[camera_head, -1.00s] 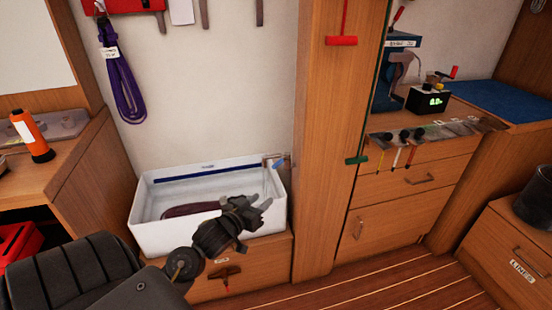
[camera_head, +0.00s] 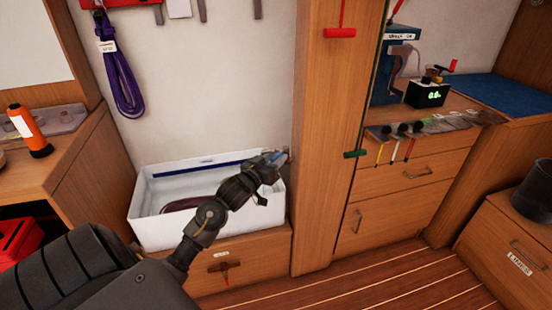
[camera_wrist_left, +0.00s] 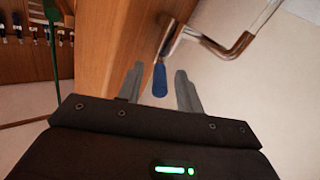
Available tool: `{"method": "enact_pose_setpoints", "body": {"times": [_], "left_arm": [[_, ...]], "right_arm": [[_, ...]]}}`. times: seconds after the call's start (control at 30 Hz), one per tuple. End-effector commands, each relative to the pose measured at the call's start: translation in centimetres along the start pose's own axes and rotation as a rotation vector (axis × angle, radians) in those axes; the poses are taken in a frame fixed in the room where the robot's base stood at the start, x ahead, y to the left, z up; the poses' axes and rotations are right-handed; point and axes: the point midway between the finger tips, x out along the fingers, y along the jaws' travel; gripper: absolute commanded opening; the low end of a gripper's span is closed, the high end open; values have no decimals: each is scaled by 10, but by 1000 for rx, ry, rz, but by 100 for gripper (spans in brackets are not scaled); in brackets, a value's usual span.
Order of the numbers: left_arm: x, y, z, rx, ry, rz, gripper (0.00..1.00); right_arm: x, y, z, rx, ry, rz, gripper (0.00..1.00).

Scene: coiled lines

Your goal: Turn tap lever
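My left gripper (camera_head: 274,158) is at the back right corner of the white sink box, over the place of the tap, which it largely hides in the head view. In the left wrist view the tap's blue-tipped lever (camera_wrist_left: 160,80) lies between the two open fingers of my left gripper (camera_wrist_left: 159,82). I see a gap on each side of the lever, with no clear contact. The tap's bent metal spout (camera_wrist_left: 238,46) extends to the right of the lever. My right gripper is not in view.
The white sink box (camera_head: 150,232) holds a dark red coiled line (camera_head: 198,203). A wooden post (camera_head: 318,215) stands close to the right of my left gripper. A purple coiled line (camera_head: 122,88) hangs on the wall. A drawer with a T-handle (camera_head: 225,268) is below the sink.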

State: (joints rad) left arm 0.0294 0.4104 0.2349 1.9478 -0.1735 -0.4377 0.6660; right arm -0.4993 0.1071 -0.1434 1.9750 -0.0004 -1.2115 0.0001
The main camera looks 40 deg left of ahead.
Motion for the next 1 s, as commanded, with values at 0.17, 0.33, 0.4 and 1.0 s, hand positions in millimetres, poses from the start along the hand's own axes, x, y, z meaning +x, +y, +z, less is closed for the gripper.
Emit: {"method": "enact_pose_setpoints", "body": {"times": [0.17, 0.33, 0.4, 1.0], "left_arm": [[9, 0, 0, 1, 0, 0, 36], [10, 0, 0, 1, 0, 0, 36], [10, 0, 0, 1, 0, 0, 36], [10, 1, -1, 1, -1, 6, 0]], "right_arm": [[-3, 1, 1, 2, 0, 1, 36], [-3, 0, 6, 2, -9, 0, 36], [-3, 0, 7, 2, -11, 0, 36], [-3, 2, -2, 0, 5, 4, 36]]}}
